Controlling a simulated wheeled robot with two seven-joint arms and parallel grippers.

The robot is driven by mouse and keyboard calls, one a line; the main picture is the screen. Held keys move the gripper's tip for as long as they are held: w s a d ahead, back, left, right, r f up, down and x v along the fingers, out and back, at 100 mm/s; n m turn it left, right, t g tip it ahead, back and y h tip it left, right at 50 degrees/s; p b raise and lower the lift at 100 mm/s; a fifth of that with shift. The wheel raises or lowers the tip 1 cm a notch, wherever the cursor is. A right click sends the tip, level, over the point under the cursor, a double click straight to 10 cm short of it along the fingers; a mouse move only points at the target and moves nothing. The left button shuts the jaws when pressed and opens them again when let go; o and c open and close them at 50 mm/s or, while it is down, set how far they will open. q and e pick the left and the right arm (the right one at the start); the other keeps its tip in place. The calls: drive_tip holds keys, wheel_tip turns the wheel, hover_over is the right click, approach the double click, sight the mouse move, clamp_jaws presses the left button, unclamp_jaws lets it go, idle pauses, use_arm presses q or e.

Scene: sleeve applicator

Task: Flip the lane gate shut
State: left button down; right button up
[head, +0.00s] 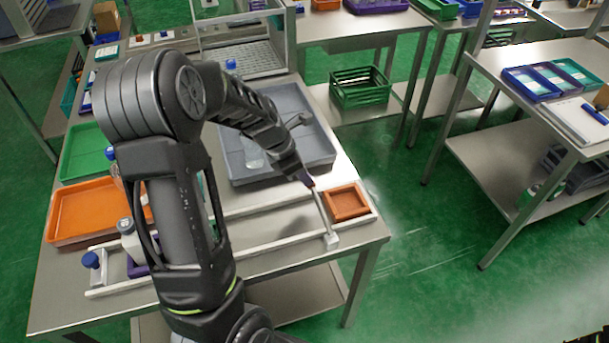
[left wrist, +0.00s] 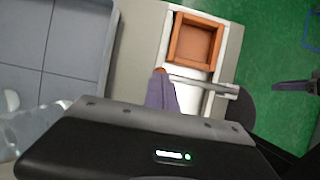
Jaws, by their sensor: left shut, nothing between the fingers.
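The lane gate (head: 324,218) is a thin pale bar on a white pivot block at the near rail. It lies across the white-railed lane (head: 270,207), its free end near the far rail, just left of the orange square tray (head: 346,202). The gate (left wrist: 202,84) also shows in the left wrist view, with an orange-brown tip beside my fingers. My left gripper (head: 308,182) is shut and empty at the gate's free end; its purple fingers (left wrist: 161,92) partly hide that end. I cannot tell whether they touch it.
A large grey tray (head: 318,152) holding a clear bottle lies behind the lane. An orange tray (head: 80,214) and a green tray (head: 84,160) are at the left. Open floor lies right of the table.

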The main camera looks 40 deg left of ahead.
use_arm(q)
drive_tip(key=shift+w+a+f+b, duration=0.15)
drive_tip(key=shift+f+b, duration=0.2)
drive_tip(key=shift+f, duration=0.55)
drive_tip(key=shift+a+r+p, duration=0.2)
drive_tip(key=shift+r+p, duration=0.25)
drive_tip(key=shift+p, duration=0.1)
drive_tip(key=p+v, duration=0.2)
drive_tip(key=v, duration=1.1)
drive_tip(key=shift+a+r, duration=0.15)
drive_tip(key=shift+a, duration=0.25)
